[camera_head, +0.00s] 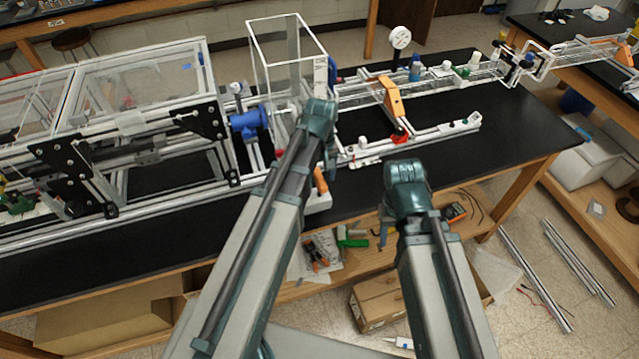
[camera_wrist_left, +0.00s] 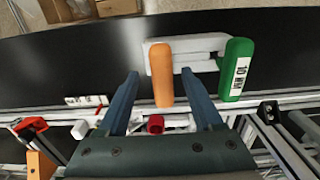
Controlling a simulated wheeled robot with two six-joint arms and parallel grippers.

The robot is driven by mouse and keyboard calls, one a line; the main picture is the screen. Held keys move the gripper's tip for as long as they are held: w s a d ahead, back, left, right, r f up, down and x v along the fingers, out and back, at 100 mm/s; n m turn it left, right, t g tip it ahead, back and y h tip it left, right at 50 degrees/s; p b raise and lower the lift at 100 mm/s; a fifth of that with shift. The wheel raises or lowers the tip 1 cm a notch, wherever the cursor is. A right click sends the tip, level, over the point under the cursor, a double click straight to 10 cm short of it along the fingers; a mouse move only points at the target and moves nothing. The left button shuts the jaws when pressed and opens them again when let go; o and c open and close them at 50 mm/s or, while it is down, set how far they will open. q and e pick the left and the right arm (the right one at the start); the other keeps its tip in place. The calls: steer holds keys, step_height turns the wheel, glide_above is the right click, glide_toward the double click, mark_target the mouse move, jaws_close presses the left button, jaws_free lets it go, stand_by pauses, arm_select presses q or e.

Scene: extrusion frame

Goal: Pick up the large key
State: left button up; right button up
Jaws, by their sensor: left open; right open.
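Two upright-handled keys stand in a white holder (camera_wrist_left: 186,50) in the left wrist view. One has an orange handle (camera_wrist_left: 162,72); the other has a thicker green handle (camera_wrist_left: 236,70) with a white label that seems to read 10 mm. Which one the task calls large is not certain, but the green looks bigger. My left gripper (camera_wrist_left: 160,74) is open, with the orange handle between its fingertips in the picture and the green one to the right; contact cannot be told. In the head view the orange handle (camera_head: 321,181) shows beside my left gripper (camera_head: 329,160). My right gripper (camera_head: 385,236) is open and empty.
Aluminium rails and clear boxes (camera_head: 285,60) fill the back of the black bench (camera_head: 520,130). An orange bracket (camera_head: 391,98) stands on the rails. Bare bench lies right of the holder. A shelf with tools (camera_head: 320,250) and a cardboard box (camera_head: 382,305) is below.

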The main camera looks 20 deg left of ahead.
arm_select(q)
steer(key=f+b, duration=0.4)
steer(key=shift+a+f, duration=0.2)
steer(key=shift+f, duration=0.15)
steer(key=shift+r, duration=0.1)
jaws_close()
